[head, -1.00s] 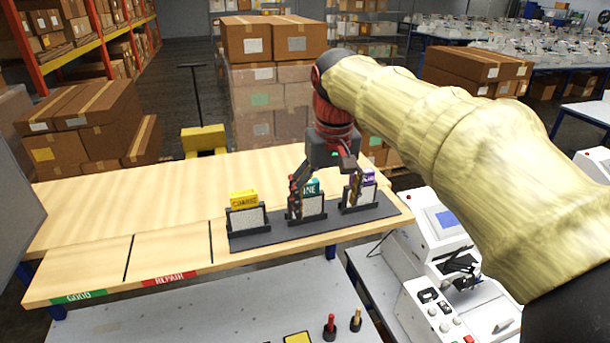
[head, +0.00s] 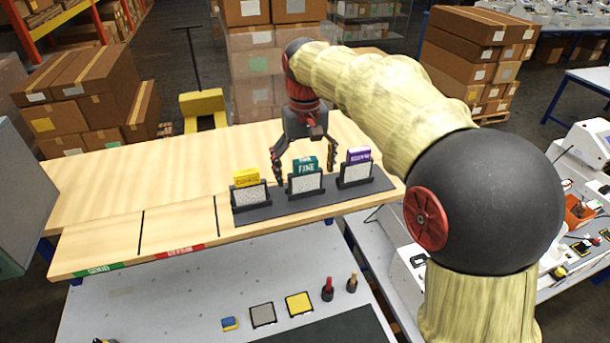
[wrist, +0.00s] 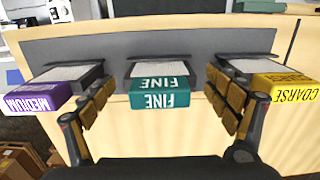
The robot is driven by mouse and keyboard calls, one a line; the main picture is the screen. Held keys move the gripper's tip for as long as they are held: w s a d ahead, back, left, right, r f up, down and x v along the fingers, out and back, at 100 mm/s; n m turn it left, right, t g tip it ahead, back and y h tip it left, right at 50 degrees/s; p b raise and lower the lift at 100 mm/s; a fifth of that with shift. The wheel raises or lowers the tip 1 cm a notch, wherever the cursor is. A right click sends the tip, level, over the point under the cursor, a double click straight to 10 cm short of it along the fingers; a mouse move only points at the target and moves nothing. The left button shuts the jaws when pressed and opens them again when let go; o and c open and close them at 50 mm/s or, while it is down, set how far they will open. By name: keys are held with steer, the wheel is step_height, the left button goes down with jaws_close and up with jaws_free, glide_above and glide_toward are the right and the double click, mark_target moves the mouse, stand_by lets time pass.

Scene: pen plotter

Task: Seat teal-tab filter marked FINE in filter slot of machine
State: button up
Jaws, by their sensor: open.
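The teal-tab filter marked FINE (head: 306,168) stands upright in the middle holder of a dark rack on the wooden table. It also shows in the wrist view (wrist: 160,92), centred between my fingers. My gripper (head: 303,178) is open and sits behind and around the FINE filter, one finger on each side with gaps, not touching it as far as I can tell. The yellow COARSE filter (head: 249,184) stands to its left and the purple MEDIUM filter (head: 357,164) to its right in the head view. I cannot make out the machine's filter slot.
White machines (head: 588,152) stand on a grey bench at the right, partly hidden by my arm. The wooden table (head: 120,185) is bare at the left, with GOOD and REPAIR areas. A grey lower surface (head: 180,310) holds small pads and pegs.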

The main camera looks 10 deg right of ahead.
steer(key=shift+f, duration=0.55)
steer(key=shift+c, duration=0.5)
steer(key=c, duration=1.1)
steer(key=shift+c, duration=0.2)
